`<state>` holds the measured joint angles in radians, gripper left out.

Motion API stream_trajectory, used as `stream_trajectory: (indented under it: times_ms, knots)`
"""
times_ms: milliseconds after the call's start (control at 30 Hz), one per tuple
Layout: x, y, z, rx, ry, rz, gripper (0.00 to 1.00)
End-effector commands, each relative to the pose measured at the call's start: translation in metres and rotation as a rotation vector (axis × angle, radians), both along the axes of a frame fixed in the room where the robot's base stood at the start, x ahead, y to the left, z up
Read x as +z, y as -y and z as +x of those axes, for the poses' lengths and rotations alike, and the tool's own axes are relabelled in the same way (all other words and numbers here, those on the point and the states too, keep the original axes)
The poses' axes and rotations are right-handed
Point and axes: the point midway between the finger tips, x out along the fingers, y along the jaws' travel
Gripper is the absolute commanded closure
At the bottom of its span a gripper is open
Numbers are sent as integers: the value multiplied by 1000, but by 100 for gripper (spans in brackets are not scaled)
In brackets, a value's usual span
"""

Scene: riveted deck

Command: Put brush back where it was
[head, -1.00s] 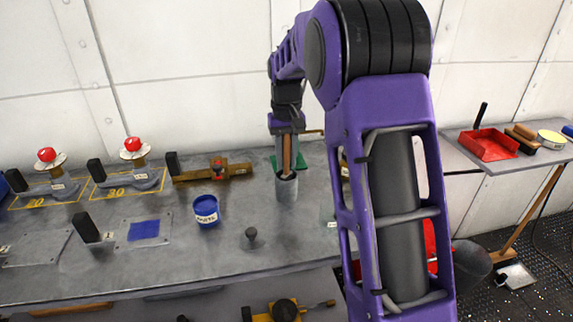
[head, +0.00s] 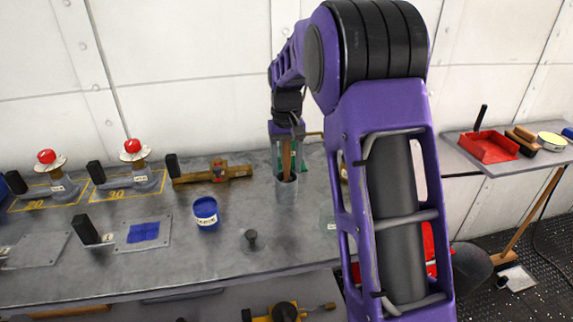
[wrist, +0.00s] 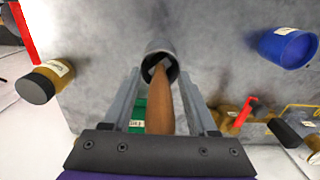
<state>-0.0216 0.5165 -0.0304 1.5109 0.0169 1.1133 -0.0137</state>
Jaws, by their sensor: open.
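The brush (head: 287,157) has a brown wooden handle and stands in a grey cup (head: 287,190) on the bench, leaning slightly. In the wrist view the handle (wrist: 161,103) runs down into the mouth of the cup (wrist: 148,55). A grey part of the brush shows inside the rim; its bristles are hidden. My gripper (head: 287,168) is open above the cup, with a finger on each side of the handle. In the wrist view both fingers (wrist: 160,90) stand apart from the handle.
A blue paint pot (head: 206,213) and a small dark knob (head: 251,240) stand left of the cup. A blue patch (head: 143,232) lies on a plate further left. A brown jar (wrist: 48,80) and a green item (wrist: 138,113) are close to the cup. A red tray (head: 488,146) is on the right table.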

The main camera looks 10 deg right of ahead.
Motion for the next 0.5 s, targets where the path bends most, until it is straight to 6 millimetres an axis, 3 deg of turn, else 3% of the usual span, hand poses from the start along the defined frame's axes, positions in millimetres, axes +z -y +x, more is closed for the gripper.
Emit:
stream_trajectory:
  times_ms: [167,500]
  knots:
    - [22,0,1,0,3,0,41]
    - [95,0,1,0,4,0,41]
